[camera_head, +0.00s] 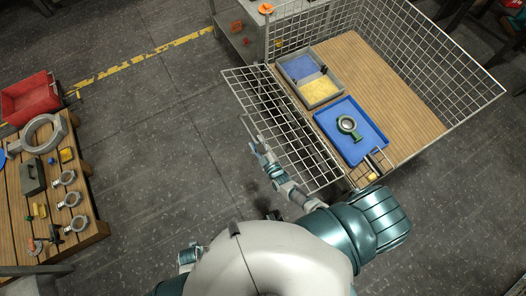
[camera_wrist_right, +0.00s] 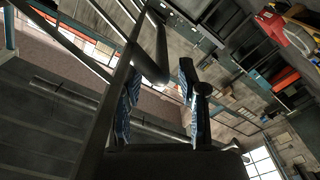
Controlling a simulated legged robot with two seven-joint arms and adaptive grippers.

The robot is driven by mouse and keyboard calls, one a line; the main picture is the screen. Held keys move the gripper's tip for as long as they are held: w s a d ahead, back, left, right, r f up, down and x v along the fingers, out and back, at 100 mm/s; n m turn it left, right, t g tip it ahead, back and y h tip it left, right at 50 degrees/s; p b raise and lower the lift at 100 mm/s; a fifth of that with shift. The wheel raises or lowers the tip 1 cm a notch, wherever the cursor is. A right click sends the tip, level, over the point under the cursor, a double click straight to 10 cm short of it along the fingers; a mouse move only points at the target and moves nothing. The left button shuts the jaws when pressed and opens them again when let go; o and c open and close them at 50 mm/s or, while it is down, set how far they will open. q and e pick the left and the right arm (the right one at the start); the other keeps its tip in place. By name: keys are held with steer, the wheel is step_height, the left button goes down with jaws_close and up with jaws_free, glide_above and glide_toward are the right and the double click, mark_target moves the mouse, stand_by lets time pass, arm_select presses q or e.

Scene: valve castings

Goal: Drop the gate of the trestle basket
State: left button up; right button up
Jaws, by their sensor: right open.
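The trestle basket is a wire-mesh cage on a wooden deck (camera_head: 412,118). Its gate is the mesh panel (camera_head: 285,128) along the left side. The panel spreads outward from the deck edge in the head view; I cannot tell exactly how far it leans. My right gripper (camera_head: 258,143) is open at the outer edge of the gate, about midway along it. In the right wrist view, the two blue-padded fingers of the gripper (camera_wrist_right: 160,100) stand apart, with dark bars running close by; I cannot tell whether they touch. My left gripper does not show.
A wooden table (camera_head: 92,232) with castings stands at the left. The floor between is clear.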

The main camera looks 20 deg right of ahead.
steer(key=s, duration=0.6)
steer(key=shift+s+d, duration=0.35)
steer(key=shift+a, duration=0.1)
